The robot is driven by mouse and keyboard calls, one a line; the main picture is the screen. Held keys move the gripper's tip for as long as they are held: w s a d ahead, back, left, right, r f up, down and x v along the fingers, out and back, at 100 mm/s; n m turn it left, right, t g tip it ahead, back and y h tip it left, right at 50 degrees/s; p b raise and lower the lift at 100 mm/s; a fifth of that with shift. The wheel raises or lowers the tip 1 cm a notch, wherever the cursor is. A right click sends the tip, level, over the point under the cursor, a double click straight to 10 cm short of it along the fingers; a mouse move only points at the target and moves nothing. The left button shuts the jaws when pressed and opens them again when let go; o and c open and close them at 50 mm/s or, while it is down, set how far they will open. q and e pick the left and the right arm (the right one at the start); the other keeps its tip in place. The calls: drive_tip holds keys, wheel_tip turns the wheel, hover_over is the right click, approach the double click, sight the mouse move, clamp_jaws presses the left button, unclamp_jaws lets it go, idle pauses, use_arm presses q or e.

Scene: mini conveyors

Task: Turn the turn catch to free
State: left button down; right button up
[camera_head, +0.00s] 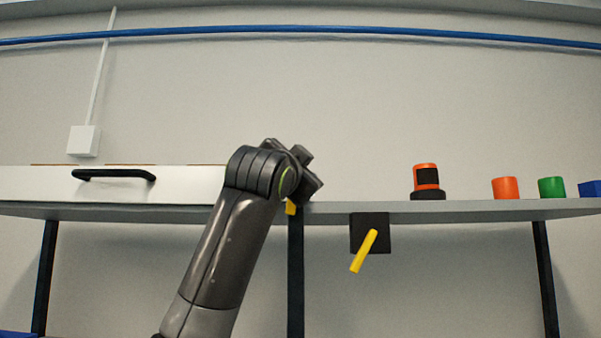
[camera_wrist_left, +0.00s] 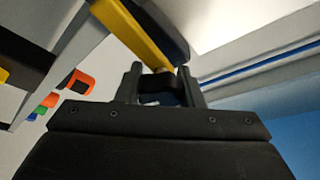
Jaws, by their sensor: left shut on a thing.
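The turn catch appears as a yellow bar (camera_wrist_left: 137,32) in the left wrist view, running down to my left gripper (camera_wrist_left: 162,80). In the head view only a small yellow piece of the catch (camera_head: 290,207) shows below my arm, at the shelf edge. My left gripper (camera_head: 310,180) is in front of the shelf edge, shut on the catch near the bar's end. Its fingers and most of the catch are hidden by the arm in the head view, so the catch's angle is hard to read. My right gripper is not in view.
A white drawer front (camera_head: 190,181) with a black handle (camera_head: 113,175) is left of my arm. A black plate with a tilted yellow lever (camera_head: 363,251) hangs under the shelf, close on the right. An orange-black device (camera_head: 427,181) and coloured blocks stand on the shelf (camera_head: 470,208).

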use_arm(q)
drive_tip(key=shift+w+f, duration=0.15)
drive_tip(key=shift+f, duration=0.15)
drive_tip(key=c, duration=1.2)
unclamp_jaws()
drive_tip(key=shift+o, duration=1.2)
drive_tip(key=shift+r, duration=0.15)
drive_tip(key=shift+s, duration=0.25)
drive_tip(key=shift+s+a+b, duration=0.1)
drive_tip(key=shift+s+b, duration=0.15)
drive_tip(key=shift+b, duration=0.05)
drive_tip(key=b+v, duration=0.7)
drive_tip(key=v, duration=0.9)
drive_tip(key=shift+s, duration=0.3)
